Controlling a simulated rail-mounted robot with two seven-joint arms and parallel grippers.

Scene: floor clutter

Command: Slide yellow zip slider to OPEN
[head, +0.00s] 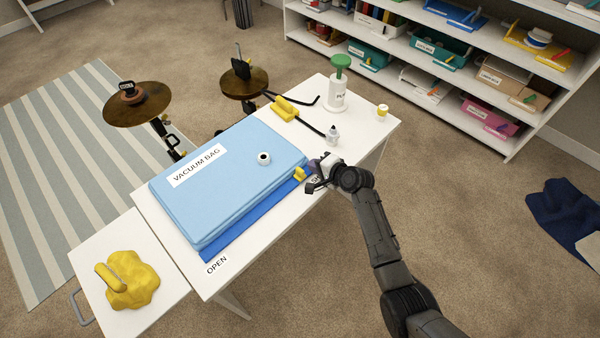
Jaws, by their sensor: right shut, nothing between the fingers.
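The light blue vacuum bag (225,190) lies flat on the white table, with a darker blue strip (235,232) along its front edge. The small yellow zip slider (299,173) is at the right end of that strip. The OPEN label (216,265) is on the table at the strip's left end. Another label at the right end is mostly hidden by my right gripper (312,178). That gripper is shut and empty, just right of the slider. I cannot tell whether they touch. My left gripper is not in view.
A round valve (263,158) sits on the bag. A yellow lump (132,285) lies on the left side table. The strip's front is clear.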

